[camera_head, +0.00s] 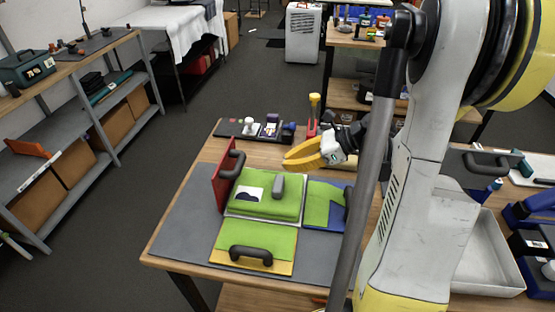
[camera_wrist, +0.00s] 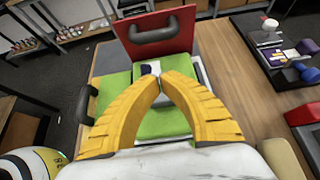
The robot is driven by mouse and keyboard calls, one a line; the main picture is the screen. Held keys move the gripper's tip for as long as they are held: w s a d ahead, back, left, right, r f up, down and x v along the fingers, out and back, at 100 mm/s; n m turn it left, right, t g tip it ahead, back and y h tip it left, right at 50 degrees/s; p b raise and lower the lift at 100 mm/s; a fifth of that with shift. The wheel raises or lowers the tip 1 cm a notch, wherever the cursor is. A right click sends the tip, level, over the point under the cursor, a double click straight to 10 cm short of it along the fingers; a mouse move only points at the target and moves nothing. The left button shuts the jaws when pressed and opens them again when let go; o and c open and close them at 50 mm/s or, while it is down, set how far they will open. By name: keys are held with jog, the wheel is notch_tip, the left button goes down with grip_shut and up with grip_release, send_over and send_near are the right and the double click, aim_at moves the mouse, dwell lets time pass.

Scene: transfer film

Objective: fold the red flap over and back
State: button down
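The red flap (camera_head: 222,187) stands upright at the left edge of the green pad (camera_head: 262,207) on the table. Its dark handle (camera_head: 232,164) faces the pad. In the wrist view, the red flap (camera_wrist: 180,44) stands beyond my fingertips, with its handle (camera_wrist: 154,31) in clear sight. My gripper (camera_head: 287,161) hovers above the right back part of the pad, to the right of the red flap and apart from it. Its yellow fingertips (camera_wrist: 161,83) appear to meet, with nothing between them. The fingers hide part of the pad in the wrist view.
A yellow-edged flap (camera_head: 262,242) lies flat in front of the pad, and a blue-edged flap (camera_head: 320,218) lies flat at its right. A grey handle (camera_head: 279,187) rises from the pad. Small items on a dark tray (camera_head: 272,133) line the table's back.

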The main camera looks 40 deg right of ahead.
aim_at(235, 175)
jog(key=b+x, duration=0.2)
jog(key=x, duration=0.5)
jog(key=shift+w+a+f, duration=0.15)
jog(key=shift+w+f, duration=0.05)
jog(key=shift+f, duration=0.05)
jog(key=shift+w+a+r, duration=0.1)
jog(key=shift+w+a, duration=0.5)
jog(key=shift+w+a+r, duration=0.15)
jog(key=shift+w+a, duration=0.45)
jog(key=shift+a, duration=0.05)
jog(key=shift+w+a+r, duration=0.1)
jog(key=shift+w+a, duration=0.15)
jog(key=shift+w, duration=0.1)
jog(key=shift+w+a+r, duration=0.15)
jog(key=shift+a+r, duration=0.05)
jog(key=shift+r, duration=0.1)
jog(key=shift+w+a+g+h+p, duration=0.15)
jog(key=shift+g+h+p, duration=0.15)
